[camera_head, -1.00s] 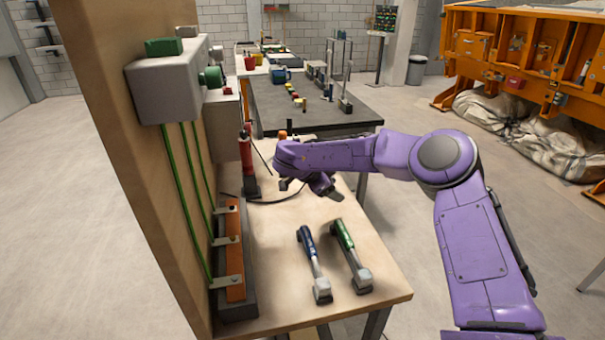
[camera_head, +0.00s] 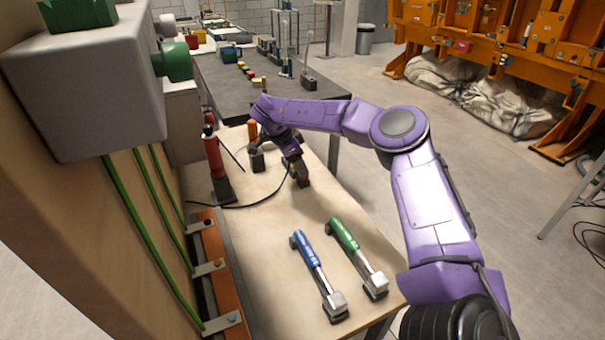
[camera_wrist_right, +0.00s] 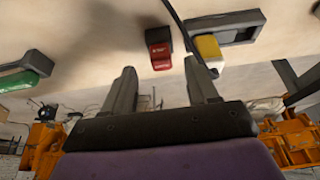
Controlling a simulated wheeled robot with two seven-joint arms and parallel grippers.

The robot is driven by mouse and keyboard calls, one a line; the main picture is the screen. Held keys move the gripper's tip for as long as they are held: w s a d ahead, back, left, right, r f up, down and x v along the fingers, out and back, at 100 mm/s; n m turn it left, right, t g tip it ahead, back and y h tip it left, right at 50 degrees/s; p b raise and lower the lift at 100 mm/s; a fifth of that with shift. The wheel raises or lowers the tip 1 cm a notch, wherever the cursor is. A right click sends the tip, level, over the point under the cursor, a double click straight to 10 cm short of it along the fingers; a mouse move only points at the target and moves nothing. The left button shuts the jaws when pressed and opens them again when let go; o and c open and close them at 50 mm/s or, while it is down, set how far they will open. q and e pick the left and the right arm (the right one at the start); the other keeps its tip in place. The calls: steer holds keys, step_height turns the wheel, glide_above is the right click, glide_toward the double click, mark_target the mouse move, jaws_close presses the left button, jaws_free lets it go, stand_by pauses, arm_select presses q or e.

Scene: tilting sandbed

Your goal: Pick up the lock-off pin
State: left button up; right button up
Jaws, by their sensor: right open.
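My right gripper (camera_head: 298,172) is over the far part of the wooden bench, seen from behind and partly hidden by its own wrist. In the right wrist view its two fingers (camera_wrist_right: 162,82) are apart with nothing between them. Just beyond the fingertips is a small red block with pale lettering (camera_wrist_right: 159,48), which may be the lock-off pin's tag; I cannot tell for sure. Beside it, near the right finger, a yellow block (camera_wrist_right: 208,47) sits at a grey recessed piece (camera_wrist_right: 238,28). My left gripper is not in view.
A blue-handled tool (camera_head: 312,262) and a green-handled tool (camera_head: 345,237) lie on the near bench. A red upright cylinder (camera_head: 212,155) stands left, by a black cable (camera_head: 245,206). An orange-topped item (camera_head: 252,131) stands beside my wrist. A grey box (camera_head: 85,85) overhangs the left.

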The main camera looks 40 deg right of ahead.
steer(key=x, duration=0.2)
steer(key=shift+d+f, duration=0.25)
steer(key=shift+f, duration=0.1)
steer(key=shift+d+f, duration=0.15)
steer(key=shift+f, duration=0.1)
jaws_close()
steer(key=shift+r, duration=0.1)
